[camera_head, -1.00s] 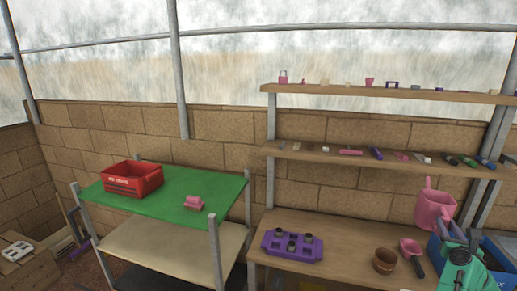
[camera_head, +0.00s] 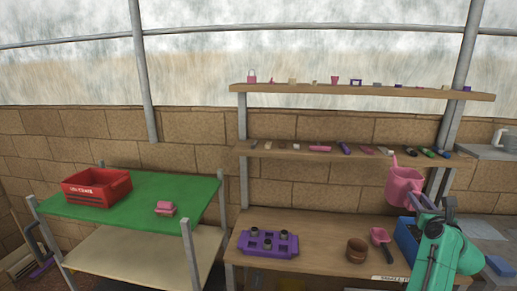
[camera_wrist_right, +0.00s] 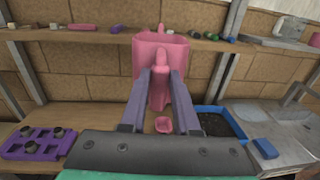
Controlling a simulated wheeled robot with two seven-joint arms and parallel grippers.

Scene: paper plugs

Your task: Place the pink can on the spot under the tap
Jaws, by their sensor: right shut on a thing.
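The pink can (camera_head: 404,187), a watering can with a spout, is in the air above the right end of the wooden bench in the head view. My right gripper (camera_head: 424,202) is shut on it. In the right wrist view, the can (camera_wrist_right: 161,52) is ahead of me, with its handle between the two fingers of the right gripper (camera_wrist_right: 164,76). It looks roughly upright. I cannot clearly make out a tap or the spot under it. My left gripper is not in view.
A grey ledge (camera_head: 482,152) with a pale jug-like object (camera_head: 506,138) is at the far right. On the bench are a purple tray (camera_head: 268,243), a brown pot (camera_head: 356,250) and a pink scoop (camera_head: 380,237). A blue box (camera_head: 406,240) stands beside my right arm.

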